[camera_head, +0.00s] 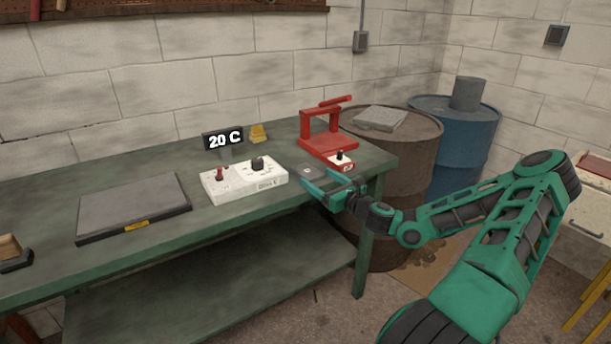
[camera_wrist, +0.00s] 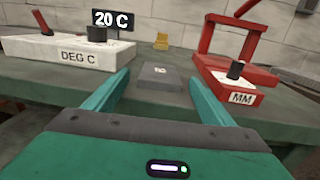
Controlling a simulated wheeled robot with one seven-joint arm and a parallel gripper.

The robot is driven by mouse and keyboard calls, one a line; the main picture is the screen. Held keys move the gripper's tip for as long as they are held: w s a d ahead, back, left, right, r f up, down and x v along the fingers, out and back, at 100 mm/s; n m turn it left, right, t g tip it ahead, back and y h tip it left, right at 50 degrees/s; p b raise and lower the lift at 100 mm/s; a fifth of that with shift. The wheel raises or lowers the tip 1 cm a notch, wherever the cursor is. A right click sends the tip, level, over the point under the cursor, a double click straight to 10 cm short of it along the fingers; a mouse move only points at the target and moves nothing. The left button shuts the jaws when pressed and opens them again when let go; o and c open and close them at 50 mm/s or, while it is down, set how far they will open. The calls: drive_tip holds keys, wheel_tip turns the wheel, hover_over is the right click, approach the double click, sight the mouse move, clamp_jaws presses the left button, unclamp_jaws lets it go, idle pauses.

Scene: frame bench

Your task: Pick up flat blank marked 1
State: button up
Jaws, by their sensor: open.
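A small flat grey blank (camera_wrist: 160,76) lies on the green bench, with a light label whose mark is too small to read for certain. It also shows in the head view (camera_head: 309,173) as a small grey patch near the bench's front edge. My gripper (camera_wrist: 158,84) is open, with its two green fingers pointing toward the blank, one to either side of it in the wrist view. The jaws hold nothing. In the head view my gripper (camera_head: 317,179) is at the bench's front edge, close to the blank.
A white control box (camera_head: 243,181) marked DEG C stands left of the blank, with a 20 C display (camera_head: 224,140) behind. A red frame device (camera_head: 327,143) marked MM stands right. A yellow piece (camera_wrist: 161,41) sits behind. A dark flat plate (camera_head: 133,205) lies further left.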

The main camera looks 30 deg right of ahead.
sight(310, 172)
drive_tip(key=shift+w+a, duration=0.15)
drive_tip(key=shift+w, duration=1.15)
drive_tip(key=shift+w+a, duration=0.15)
drive_tip(key=shift+w, duration=1.15)
drive_tip(key=c, duration=1.3)
drive_tip(key=shift+o, duration=0.2)
drive_tip(key=shift+r, duration=0.15)
